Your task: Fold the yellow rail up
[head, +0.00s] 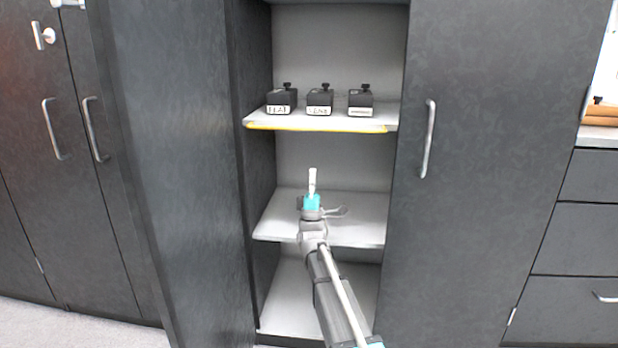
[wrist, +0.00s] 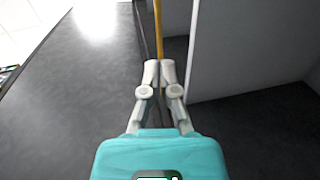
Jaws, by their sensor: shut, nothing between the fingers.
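The yellow rail (head: 318,128) runs along the front edge of the upper shelf, level and just under the white shelf front. In the wrist view the rail (wrist: 158,22) is a thin yellow strip running up the picture from the fingertips. My gripper (head: 312,172) is shut and empty, pointing up in front of the cabinet, below the rail in the head view. In the wrist view the fingertips (wrist: 159,66) are together and overlap the near end of the strip. I cannot tell whether they touch it.
Three black boxes with knobs and white labels (head: 320,101) stand on the upper shelf (head: 390,120). A middle shelf (head: 365,232) lies behind my gripper. An open cabinet door (head: 165,150) stands on the left; another door (head: 470,150) is on the right.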

